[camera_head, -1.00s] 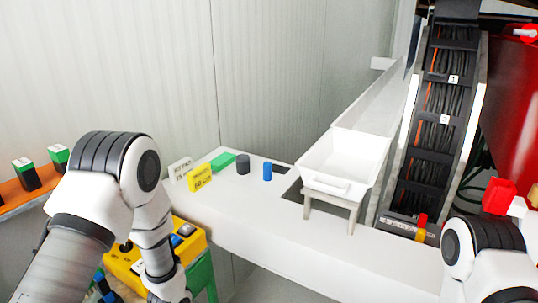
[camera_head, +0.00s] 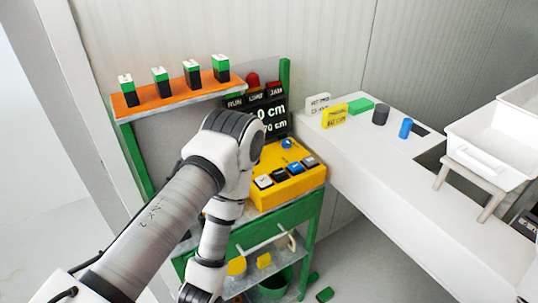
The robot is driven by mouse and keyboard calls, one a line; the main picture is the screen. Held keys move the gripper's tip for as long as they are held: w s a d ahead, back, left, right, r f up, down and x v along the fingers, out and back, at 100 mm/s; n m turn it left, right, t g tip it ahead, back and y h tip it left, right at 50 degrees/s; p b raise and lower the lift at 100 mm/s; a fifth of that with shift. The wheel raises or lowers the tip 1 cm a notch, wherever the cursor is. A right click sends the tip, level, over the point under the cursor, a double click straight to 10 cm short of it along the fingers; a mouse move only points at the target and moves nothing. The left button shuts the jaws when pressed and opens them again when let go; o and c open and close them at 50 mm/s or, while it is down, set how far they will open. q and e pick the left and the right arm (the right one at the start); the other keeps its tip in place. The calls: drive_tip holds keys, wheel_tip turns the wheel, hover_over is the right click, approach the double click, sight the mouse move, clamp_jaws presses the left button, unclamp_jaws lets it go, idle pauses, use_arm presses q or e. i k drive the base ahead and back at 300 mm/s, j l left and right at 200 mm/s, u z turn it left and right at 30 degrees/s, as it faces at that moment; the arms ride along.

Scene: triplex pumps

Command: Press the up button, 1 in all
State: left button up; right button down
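A yellow control box (camera_head: 290,178) stands on the green-framed bench in the middle of the picture. Its top carries a row of buttons: a white one (camera_head: 263,181), a black one (camera_head: 280,174), a blue one (camera_head: 295,168) and another dark one (camera_head: 309,162). A round blue knob (camera_head: 286,143) sits behind them. Which button is the up button cannot be read. My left arm comes in from the left, its elbow beside the box and its forearm hanging down in front of the bench. My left gripper is out of view below the bottom edge. My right gripper is not in view.
An orange shelf (camera_head: 175,97) holds several green-and-black blocks. A white counter (camera_head: 400,190) with small items and a white bin (camera_head: 495,145) is at right. Drawers and a green bucket (camera_head: 275,284) are below.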

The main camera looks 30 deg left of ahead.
sight(264, 180)
drive_tip(key=u, duration=0.75)
